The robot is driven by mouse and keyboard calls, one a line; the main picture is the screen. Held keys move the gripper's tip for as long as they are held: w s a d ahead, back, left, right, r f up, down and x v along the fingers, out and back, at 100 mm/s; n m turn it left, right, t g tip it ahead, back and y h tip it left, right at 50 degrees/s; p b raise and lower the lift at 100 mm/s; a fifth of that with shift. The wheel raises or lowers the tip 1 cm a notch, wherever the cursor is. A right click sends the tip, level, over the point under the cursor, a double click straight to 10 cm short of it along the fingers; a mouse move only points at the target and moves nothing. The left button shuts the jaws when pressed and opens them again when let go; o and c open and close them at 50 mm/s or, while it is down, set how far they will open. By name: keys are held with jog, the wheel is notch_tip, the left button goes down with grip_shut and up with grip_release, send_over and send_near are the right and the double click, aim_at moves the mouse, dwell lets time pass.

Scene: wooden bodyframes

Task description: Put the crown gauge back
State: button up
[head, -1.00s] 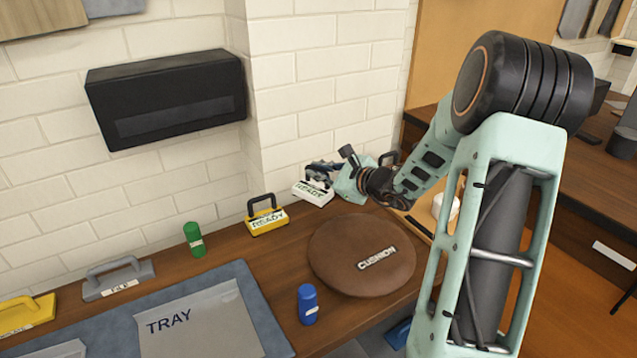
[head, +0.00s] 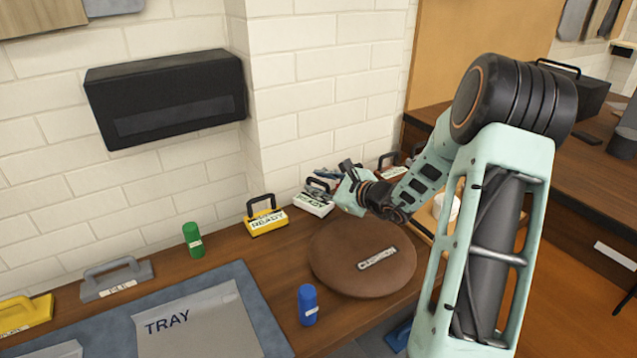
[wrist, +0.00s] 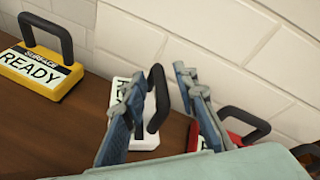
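No label that I can read says crown. A white block (head: 313,204) with a black handle stands on the bench beside the yellow block, against the wall; its visible word is READY. In the wrist view the white block (wrist: 140,143) is partly hidden by a finger. My gripper (wrist: 158,78) is open, with blue-grey fingers apart on either side of the black handle (wrist: 155,100). A gap shows between the handle and the right finger.
A yellow SURFACE READY block (wrist: 38,70) is left of it, a red block (wrist: 236,125) right. A green cylinder (head: 193,240), blue cylinder (head: 307,305) and tray (head: 200,325) are further left and forward.

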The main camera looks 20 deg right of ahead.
jog(key=shift+r, duration=0.15)
jog(key=shift+s+d, duration=0.15)
jog(key=shift+s, duration=0.05)
jog(key=p+v, duration=0.1)
jog(key=v, duration=1)
jog(key=shift+s, duration=0.3)
